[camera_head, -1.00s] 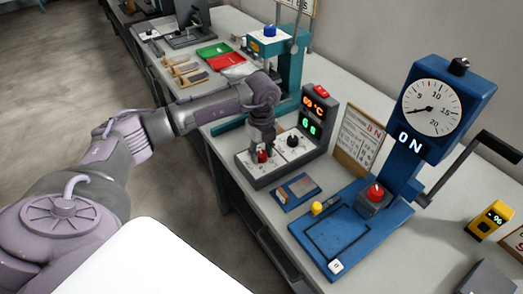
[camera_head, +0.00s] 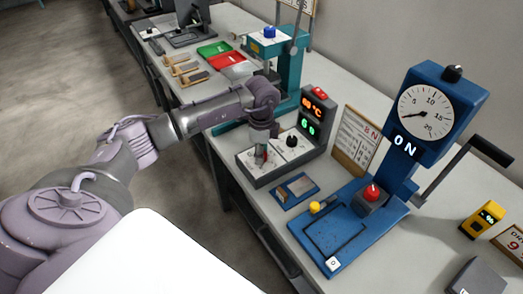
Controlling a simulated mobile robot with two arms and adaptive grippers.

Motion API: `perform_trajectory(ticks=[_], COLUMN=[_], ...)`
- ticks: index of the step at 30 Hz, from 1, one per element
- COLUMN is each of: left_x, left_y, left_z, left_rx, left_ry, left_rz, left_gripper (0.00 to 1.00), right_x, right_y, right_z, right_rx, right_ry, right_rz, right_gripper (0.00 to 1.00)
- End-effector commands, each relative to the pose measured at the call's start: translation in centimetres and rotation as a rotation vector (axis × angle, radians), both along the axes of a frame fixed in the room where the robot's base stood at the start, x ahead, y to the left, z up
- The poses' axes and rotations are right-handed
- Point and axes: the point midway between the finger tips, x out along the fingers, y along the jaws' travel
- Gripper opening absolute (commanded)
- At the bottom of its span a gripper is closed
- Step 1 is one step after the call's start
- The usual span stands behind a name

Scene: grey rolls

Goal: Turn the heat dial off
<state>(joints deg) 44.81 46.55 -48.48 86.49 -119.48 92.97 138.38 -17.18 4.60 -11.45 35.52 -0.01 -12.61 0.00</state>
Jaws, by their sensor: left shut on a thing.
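A grey control box (camera_head: 268,179) stands on the bench with two knobs on its white-topped panel. The red dial (camera_head: 259,154) is on the left of the panel, mostly hidden by my left gripper. A black dial (camera_head: 292,141) on the right is uncovered. My left gripper (camera_head: 262,156) reaches down from above and is shut on the red dial. The dial's pointer and marks are too small and covered to read. The box's upright display shows a red °C readout (camera_head: 312,107) above a green number (camera_head: 308,129). My right gripper is not in view.
A teal press (camera_head: 291,66) stands behind the box. A blue press (camera_head: 425,110) with a round gauge, an "ON" sign and a red button (camera_head: 372,192) stands to the right. A small blue tray (camera_head: 295,191) lies in front of the box.

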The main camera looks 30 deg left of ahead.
Motion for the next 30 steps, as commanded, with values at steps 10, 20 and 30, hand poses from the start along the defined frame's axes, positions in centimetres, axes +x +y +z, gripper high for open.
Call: perform_trajectory(ticks=[10, 20, 30], left_x=[0.14, 0.16, 0.06], left_y=[0.13, 0.12, 0.04], left_z=[0.19, 0.19, 0.07], left_rx=[0.002, 0.002, 0.001], left_ry=[-0.006, -0.006, -0.002], left_rz=[0.056, 0.057, 0.054], left_gripper=[0.02, 0.38, 0.62], right_x=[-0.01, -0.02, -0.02], right_y=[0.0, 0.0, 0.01], right_z=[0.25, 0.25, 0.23], right_rx=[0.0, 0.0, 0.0], right_ry=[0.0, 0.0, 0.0], right_rz=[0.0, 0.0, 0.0], right_gripper=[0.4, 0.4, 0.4])
